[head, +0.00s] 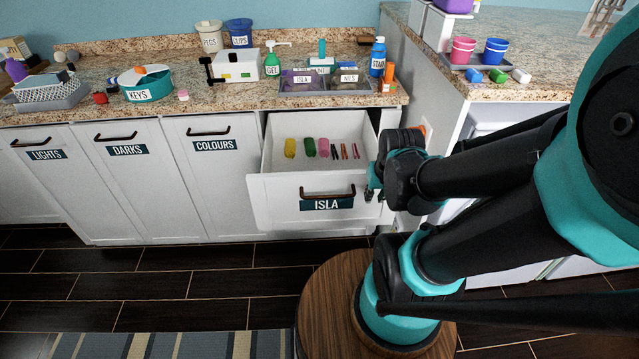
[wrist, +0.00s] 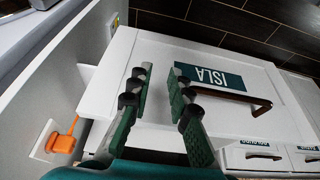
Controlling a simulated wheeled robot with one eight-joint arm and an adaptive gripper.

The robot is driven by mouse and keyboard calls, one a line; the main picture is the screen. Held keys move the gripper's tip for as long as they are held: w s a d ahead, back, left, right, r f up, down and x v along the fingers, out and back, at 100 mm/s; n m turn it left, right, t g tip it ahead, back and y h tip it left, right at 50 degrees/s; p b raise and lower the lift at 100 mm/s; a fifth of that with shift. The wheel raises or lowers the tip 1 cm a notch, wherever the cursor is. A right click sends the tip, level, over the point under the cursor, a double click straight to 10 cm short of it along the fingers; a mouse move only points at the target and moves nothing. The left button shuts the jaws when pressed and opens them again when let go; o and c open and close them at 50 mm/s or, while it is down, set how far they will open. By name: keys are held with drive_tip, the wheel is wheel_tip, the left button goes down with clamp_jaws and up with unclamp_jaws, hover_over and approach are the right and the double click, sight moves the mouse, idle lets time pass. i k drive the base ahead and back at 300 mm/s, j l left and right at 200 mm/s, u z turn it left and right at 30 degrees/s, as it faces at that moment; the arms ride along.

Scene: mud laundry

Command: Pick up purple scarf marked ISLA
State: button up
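A purple folded item labelled ISLA (head: 301,79) lies in the left part of a grey tray (head: 325,95) on the counter, behind the open drawer. A greyer item with its own label (head: 348,78) lies to its right. My gripper (head: 372,190) is beside the right end of the drawer front, lower than the counter and well apart from the purple item. In the wrist view my gripper (wrist: 160,78) has its two fingers spread with nothing between them. The purple item does not show in the wrist view.
The white ISLA drawer (head: 276,212) stands open and holds several small coloured rolls; its handle (wrist: 240,97) shows in the wrist view. A green GEL bottle (head: 272,65) and a blue bottle (head: 377,58) flank the tray. An orange plug (wrist: 62,143) sits on the side wall.

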sight(297, 79)
drive_tip(key=j, duration=1.5)
drive_tip(key=i+j+z, duration=0.1)
drive_tip(key=j, duration=0.55)
drive_tip(key=i+j+z, duration=0.15)
drive_tip(key=j, duration=0.15)
drive_tip(key=i+j+z, duration=0.1)
drive_tip(key=j, duration=0.25)
drive_tip(key=i, duration=0.05)
